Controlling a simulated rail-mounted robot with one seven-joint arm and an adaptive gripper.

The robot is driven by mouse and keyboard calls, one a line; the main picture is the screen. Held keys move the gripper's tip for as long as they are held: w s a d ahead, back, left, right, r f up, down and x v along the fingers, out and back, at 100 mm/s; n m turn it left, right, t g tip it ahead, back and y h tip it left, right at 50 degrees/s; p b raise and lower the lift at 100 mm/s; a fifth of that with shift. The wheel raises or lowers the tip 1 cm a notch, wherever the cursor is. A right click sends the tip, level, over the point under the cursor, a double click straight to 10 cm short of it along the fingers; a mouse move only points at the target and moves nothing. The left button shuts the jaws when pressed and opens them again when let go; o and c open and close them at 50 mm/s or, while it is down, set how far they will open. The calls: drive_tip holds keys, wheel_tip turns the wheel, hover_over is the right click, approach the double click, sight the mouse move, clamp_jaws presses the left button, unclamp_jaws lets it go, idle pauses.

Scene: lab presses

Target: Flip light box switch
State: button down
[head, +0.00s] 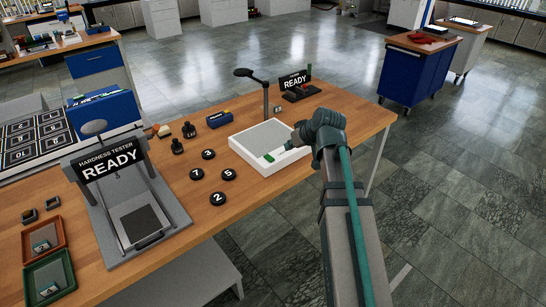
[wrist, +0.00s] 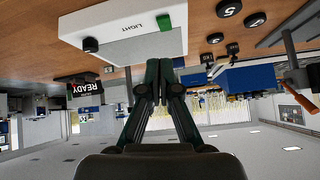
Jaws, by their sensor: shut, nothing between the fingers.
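The white light box (head: 284,163) with a grey top panel lies on the wooden bench in the head view. It also shows upside down at the top of the wrist view (wrist: 150,38), with the word LIGHT on its front strip. A green switch (head: 268,157) sits on that strip, and it shows in the wrist view too (wrist: 165,22). A black knob (wrist: 90,45) is at the strip's other end. My gripper (wrist: 159,66) is shut and empty, its fingertips close to the box in the picture. In the head view my gripper (head: 299,130) is at the box's right side; contact cannot be told.
Black numbered weights (head: 217,198) stand left of the box. A hardness tester (head: 140,225) is at the left. A lamp on a post (head: 265,98) and another READY device (head: 298,90) stand behind the box. The bench's right edge is close to my arm.

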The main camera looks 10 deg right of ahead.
drive_tip(key=shift+w+a+r+n+y, duration=0.2)
drive_tip(key=shift+w+a+r+n, duration=0.1)
drive_tip(key=shift+r+n, duration=0.25)
drive_tip(key=shift+w+a+r+n+y, duration=0.2)
drive_tip(key=shift+a+r+n, duration=0.1)
drive_tip(key=shift+n, duration=0.35)
drive_tip(key=shift+w+f, duration=0.1)
drive_tip(key=p, duration=0.3)
hover_over(269, 158)
drive_tip(key=s+d, duration=0.1)
drive_tip(key=s, duration=0.1)
wheel_tip(269, 158, down, 7)
drive_tip(key=shift+r, duration=0.2)
wheel_tip(269, 158, down, 2)
drive_tip(key=shift+f+p, duration=0.1)
drive_tip(key=shift+p, duration=0.25)
drive_tip(key=shift+f+p, duration=0.3)
drive_tip(key=shift+f, duration=0.8)
